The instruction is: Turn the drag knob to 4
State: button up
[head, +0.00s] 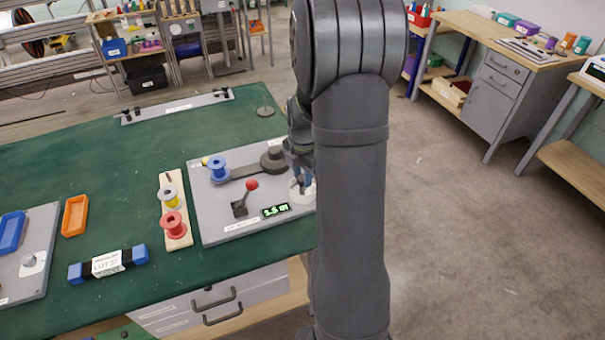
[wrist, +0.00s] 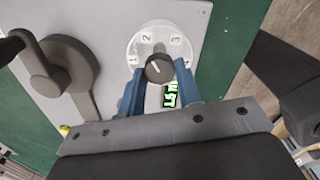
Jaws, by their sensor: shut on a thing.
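The drag knob (wrist: 159,68) is a small dark round knob with a pale pointer mark, on a white dial (wrist: 158,36). In the head view my gripper (head: 301,172) reaches down over the white dial (head: 296,187) at the panel's right side, and the knob is mostly hidden there.
A wooden strip with yellow and red spools (head: 173,223) stands left.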

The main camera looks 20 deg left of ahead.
jog(key=shift+m, duration=0.4)
jog(key=m, duration=1.3)
jog(key=shift+w+m, duration=0.1)
jog(key=shift+m, duration=0.2)
jog(key=m, duration=0.4)
jog(key=shift+m, duration=0.3)
jog(key=m, duration=0.4)
jog(key=shift+m, duration=0.4)
